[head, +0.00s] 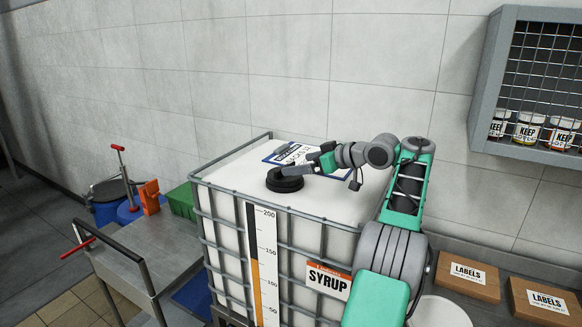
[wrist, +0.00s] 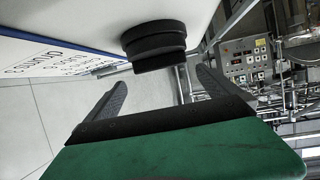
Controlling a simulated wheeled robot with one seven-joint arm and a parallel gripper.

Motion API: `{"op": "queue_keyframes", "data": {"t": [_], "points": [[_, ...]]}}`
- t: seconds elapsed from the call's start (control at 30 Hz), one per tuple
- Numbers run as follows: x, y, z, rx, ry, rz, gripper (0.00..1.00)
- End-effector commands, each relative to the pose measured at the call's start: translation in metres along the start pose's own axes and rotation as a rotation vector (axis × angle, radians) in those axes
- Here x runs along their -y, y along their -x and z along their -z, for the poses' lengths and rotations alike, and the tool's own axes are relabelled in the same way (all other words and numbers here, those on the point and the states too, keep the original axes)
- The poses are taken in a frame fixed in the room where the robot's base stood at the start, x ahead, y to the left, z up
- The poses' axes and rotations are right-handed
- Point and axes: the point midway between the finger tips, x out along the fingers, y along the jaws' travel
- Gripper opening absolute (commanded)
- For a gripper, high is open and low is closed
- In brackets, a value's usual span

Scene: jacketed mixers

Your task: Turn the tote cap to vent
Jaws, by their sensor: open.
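The white tote (head: 225,175) stands in a grey cage, with a SYRUP label (head: 328,280) and a level scale (head: 262,265) on its front. Its black round cap (head: 285,183) sits on the top, left of centre. My gripper (head: 300,171) reaches in from the right, its fingers at or just above the cap's right side. In the wrist view the cap (wrist: 155,45) lies ahead of my gripper (wrist: 160,78). The two fingers are apart and nothing is between them. I cannot tell whether they touch the cap, and no vent mark is readable.
A clipboard (head: 273,157) lies on the tote top behind the cap, close to my gripper. A metal cart (head: 165,250) stands left, with blue containers and a green crate (head: 181,201) nearby. LABELS boxes (head: 467,283) lie right, below a wall cabinet (head: 490,85).

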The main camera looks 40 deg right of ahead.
Motion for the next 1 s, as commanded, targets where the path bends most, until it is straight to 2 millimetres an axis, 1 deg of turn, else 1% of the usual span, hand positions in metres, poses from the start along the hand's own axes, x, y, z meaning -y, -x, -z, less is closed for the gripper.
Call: {"op": "queue_keyframes", "data": {"t": [0.03, 0.1, 0.27, 0.3, 0.37, 0.47, 0.53, 0.57, 0.6, 0.67, 0.7, 0.77, 0.8, 0.87, 0.9, 0.97, 1.0], "points": [[0.000, 0.005, 0.001, 0.000, 0.000, -0.001, 1.00], [0.000, 0.007, 0.000, 0.000, -0.001, 0.000, 1.00], [0.000, 0.007, 0.000, 0.000, -0.001, 0.001, 1.00], [0.000, 0.007, 0.000, 0.000, -0.001, 0.001, 0.99], [0.002, 0.005, 0.002, 0.002, -0.001, 0.001, 0.94], [0.017, -0.013, 0.015, 0.019, -0.009, 0.002, 0.86], [0.042, -0.039, 0.032, 0.048, -0.025, -0.001, 0.80], [0.058, -0.052, 0.039, 0.067, -0.035, -0.004, 0.78], [0.084, -0.070, 0.048, 0.096, -0.050, -0.006, 0.75], [0.134, -0.095, 0.055, 0.154, -0.076, -0.014, 0.70], [0.172, -0.108, 0.053, 0.201, -0.095, -0.020, 0.66], [0.229, -0.117, 0.040, 0.275, -0.120, -0.030, 0.62], [0.266, -0.117, 0.025, 0.327, -0.134, -0.038, 0.58], [0.320, -0.109, -0.006, 0.408, -0.151, -0.053, 0.53], [0.353, -0.099, -0.031, 0.463, -0.158, -0.063, 0.50], [0.396, -0.078, -0.074, 0.545, -0.165, -0.081, 0.45], [0.418, -0.063, -0.104, 0.595, -0.167, -0.093, 0.42]]}}
